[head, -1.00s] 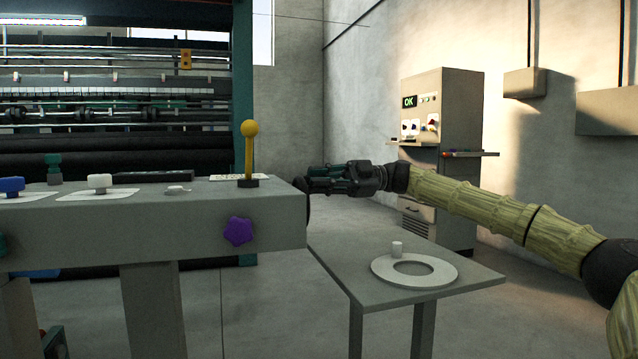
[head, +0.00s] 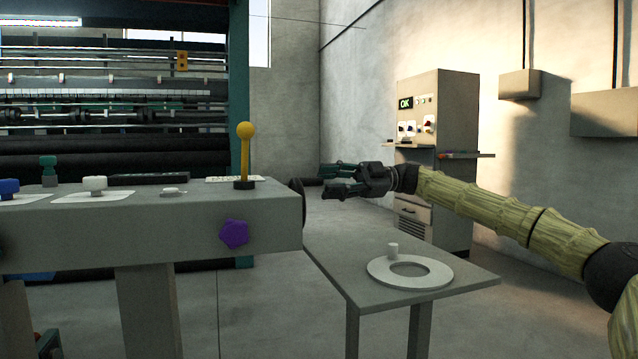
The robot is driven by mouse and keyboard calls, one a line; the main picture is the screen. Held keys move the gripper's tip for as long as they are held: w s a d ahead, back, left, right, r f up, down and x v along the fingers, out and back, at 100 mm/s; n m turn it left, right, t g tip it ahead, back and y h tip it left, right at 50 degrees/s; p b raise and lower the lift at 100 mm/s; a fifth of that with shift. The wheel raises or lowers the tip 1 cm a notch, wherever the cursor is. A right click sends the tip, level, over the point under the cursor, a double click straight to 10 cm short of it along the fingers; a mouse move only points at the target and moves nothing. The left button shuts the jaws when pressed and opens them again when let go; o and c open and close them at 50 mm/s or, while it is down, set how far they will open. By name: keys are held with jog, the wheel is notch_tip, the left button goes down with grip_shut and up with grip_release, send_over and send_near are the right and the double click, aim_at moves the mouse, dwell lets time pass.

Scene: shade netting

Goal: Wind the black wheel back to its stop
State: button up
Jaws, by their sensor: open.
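The black wheel (head: 298,202) is mounted on the right end face of the grey bench and shows almost edge-on. A short dark handle (head: 311,182) juts from it to the right. My gripper (head: 328,181) is just right of the wheel, pointing left, with its dark green fingers spread apart. The fingers are near the handle's outer end; whether they touch it or straddle it I cannot tell. Nothing else shows between them. The wheel's face and any stop are hidden by the edge-on view.
The grey bench (head: 140,245) carries a yellow-knobbed lever (head: 244,150), several small knobs and a purple star knob (head: 234,234) on its front. A low grey table (head: 345,272) with a white ring (head: 380,275) stands below my arm. A control cabinet (head: 455,130) stands behind.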

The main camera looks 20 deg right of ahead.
jog(key=d, duration=0.8)
jog(key=shift+d, duration=0.1)
